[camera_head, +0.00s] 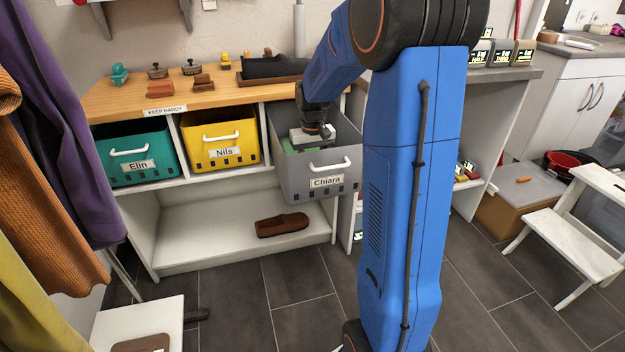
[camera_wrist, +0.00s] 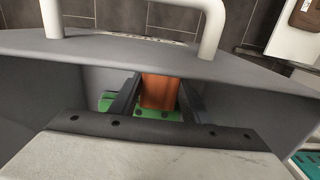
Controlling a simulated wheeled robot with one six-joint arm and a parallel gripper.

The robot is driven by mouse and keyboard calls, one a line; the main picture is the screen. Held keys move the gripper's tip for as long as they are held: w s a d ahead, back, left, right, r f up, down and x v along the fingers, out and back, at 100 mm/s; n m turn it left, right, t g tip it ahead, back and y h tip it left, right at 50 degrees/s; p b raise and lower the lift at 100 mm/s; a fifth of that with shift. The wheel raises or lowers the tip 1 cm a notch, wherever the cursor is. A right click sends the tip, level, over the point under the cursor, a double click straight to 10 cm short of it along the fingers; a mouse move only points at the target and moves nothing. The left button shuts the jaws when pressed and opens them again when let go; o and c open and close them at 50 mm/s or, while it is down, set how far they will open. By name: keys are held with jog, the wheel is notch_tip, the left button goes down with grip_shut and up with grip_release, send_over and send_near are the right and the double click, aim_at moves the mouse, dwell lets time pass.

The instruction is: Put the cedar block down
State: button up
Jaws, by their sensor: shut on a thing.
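My gripper (camera_wrist: 158,97) reaches down into the grey bin labelled Chiara (camera_head: 319,185). In the wrist view it is shut on an orange-brown block (camera_wrist: 160,90), the cedar block, which sits between the two dark fingers. A green thing (camera_wrist: 150,113) lies in the bin below the block. I cannot tell whether the block touches it. In the head view the gripper (camera_head: 318,137) is seen from behind at the bin's opening, and the block is hidden there.
The grey bin's front wall and white handle (camera_wrist: 135,20) stand close to the gripper. A teal bin (camera_head: 138,152) and a yellow bin (camera_head: 221,138) are to the left. A wooden top (camera_head: 215,97) above holds several small things.

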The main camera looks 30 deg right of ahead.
jog(key=shift+f, duration=1.85)
jog(key=shift+f, duration=0.1)
jog(key=o, duration=1)
jog(key=shift+o, duration=0.2)
notch_tip(320, 180, up, 12)
jog(key=shift+r, duration=0.15)
